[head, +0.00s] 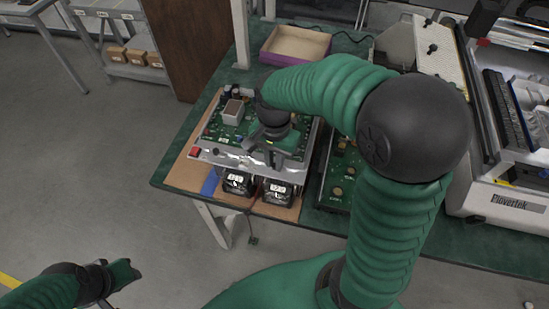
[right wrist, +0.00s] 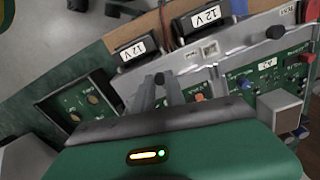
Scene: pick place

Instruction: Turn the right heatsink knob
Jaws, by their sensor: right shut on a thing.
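The silver heatsink (head: 233,161) runs along the front of a green circuit board (head: 232,122); it also shows in the right wrist view (right wrist: 215,72). The right heatsink knob (right wrist: 160,78) is small and black. My right gripper (right wrist: 161,84) is shut on it, with one fingertip on each side. In the head view my right gripper (head: 268,143) hides this knob.
Two black 12 V units (head: 238,184) stand before the heatsink. A red button (head: 195,152) is at its left end. Another green board (head: 338,190) lies to the right. A purple-edged tray (head: 296,45) is behind. A large machine (head: 500,205) fills the right side.

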